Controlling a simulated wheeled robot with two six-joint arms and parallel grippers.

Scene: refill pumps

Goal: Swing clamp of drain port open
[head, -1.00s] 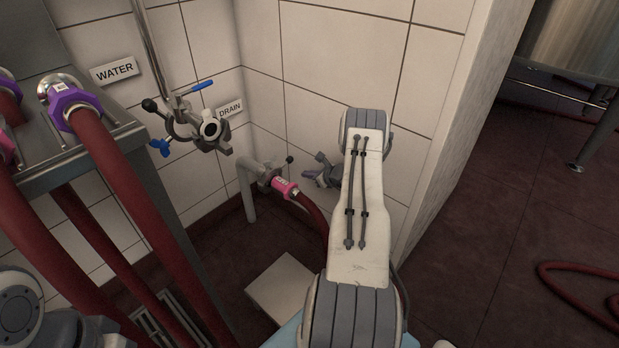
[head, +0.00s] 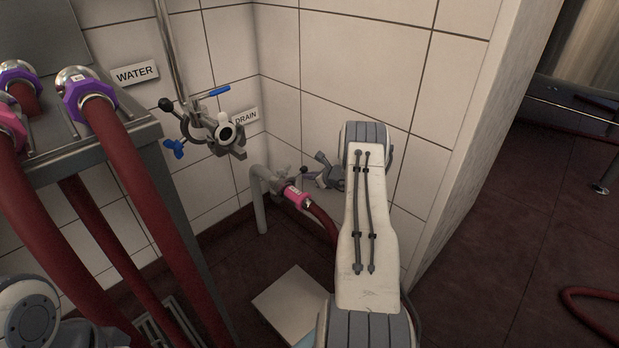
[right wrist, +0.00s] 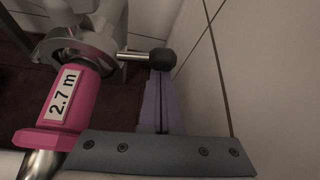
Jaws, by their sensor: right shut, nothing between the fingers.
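The drain port is a grey pipe (head: 260,205) in the wall corner, below the DRAIN sign. Its clamp (head: 284,181) sits around the joint with a pink hose end (head: 297,196). The clamp's lever has a black ball knob (head: 304,170). In the right wrist view the knob (right wrist: 162,61) sticks out to the right from the clamp ring (right wrist: 76,45) on a metal rod. My right gripper (head: 311,176) is shut and empty, its purple fingertips (right wrist: 160,78) right at the knob; I cannot tell whether they touch. My left gripper is not in view.
The tiled wall (head: 340,85) is close behind and to the right of the knob. A water valve with a blue handle (head: 212,91) is above left. A metal rack (head: 110,140) with red hoses stands on the left. A pale slab (head: 290,303) lies on the floor.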

